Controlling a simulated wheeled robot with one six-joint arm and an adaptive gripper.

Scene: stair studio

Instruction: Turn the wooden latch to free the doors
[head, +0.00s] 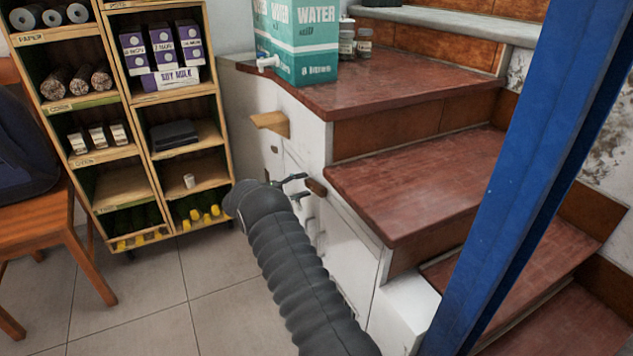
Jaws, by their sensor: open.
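White cabinet doors (345,248) stand under the stairs, facing left. A small dark brown wooden piece (316,187), which looks like the latch, sits on the white front just below the tread edge. Its exact angle is hard to tell. My gripper (301,188) is open, at the end of my dark ribbed arm, close to the left of this piece. I cannot tell whether a finger touches it. My arm hides the lower left part of the doors.
Red-brown stair treads (420,185) jut out above the doors. A light wood block (270,123) sticks out higher on the white front. A stocked wooden shelf (160,110) stands left, a wooden chair (45,215) further left. A blue post (520,180) rises at right. Tiled floor (130,300) is clear.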

